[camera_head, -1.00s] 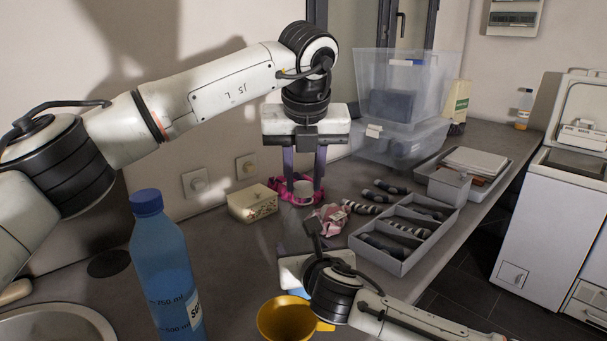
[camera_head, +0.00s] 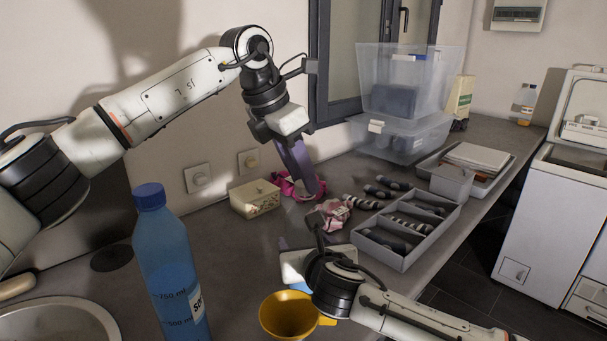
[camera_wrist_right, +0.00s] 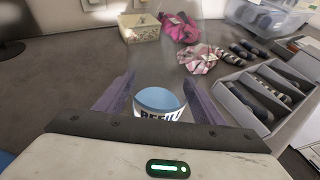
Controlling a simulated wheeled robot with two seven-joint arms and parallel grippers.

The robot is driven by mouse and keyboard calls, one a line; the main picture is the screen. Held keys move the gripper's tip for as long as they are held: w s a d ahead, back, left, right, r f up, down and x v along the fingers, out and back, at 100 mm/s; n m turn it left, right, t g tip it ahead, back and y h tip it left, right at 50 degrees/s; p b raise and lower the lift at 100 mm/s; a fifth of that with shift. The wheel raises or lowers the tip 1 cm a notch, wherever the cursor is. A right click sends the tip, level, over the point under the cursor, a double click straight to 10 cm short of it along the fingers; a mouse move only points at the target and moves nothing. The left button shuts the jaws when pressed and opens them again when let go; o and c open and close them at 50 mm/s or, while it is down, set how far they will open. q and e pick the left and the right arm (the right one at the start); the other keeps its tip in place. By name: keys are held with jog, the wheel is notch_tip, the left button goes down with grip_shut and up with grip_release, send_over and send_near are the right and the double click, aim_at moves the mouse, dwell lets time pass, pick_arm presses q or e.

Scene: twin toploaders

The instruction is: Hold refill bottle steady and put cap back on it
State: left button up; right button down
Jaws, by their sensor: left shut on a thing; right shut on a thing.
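The refill bottle (camera_wrist_right: 160,115) stands between the fingers of my right gripper (camera_wrist_right: 158,92) in the right wrist view. It has a clear upper body, a blue area and a label with dark letters. My right gripper is shut on it; in the head view my right wrist mostly hides the bottle. My left gripper (camera_head: 308,184) is tilted, fingers pointing down and right, in front of the pink cloth. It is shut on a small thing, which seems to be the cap. The thing is hidden behind the fingers now.
A tall blue bottle (camera_head: 170,262) with its own blue cap stands at the left. A yellow funnel-like cup (camera_head: 290,314) is in front of my right wrist. A small box (camera_head: 254,198), a pink cloth (camera_head: 288,184), a grey divided tray (camera_head: 390,258) and loose socks lie behind.

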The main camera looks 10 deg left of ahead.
pick_arm(q)
jog(key=m, duration=0.1)
jog(key=m+g, duration=0.1)
jog(key=m, duration=0.1)
jog(key=m+h, duration=0.1)
jog(key=shift+w+m+g, duration=0.25)
jog(key=shift+m+g, duration=0.05)
jog(key=shift+m, duration=0.1)
jog(key=shift+a+m+g, duration=0.1)
jog(key=shift+m+g, duration=0.3)
jog(key=shift+m, duration=1)
jog(key=o, duration=1.6)
jog(key=shift+c, duration=0.2)
jog(key=shift+r, duration=0.1)
jog(key=shift+v, duration=1.3)
jog(key=s+a, duration=0.2)
jog(key=a, duration=1)
jog(key=shift+a+r, duration=0.1)
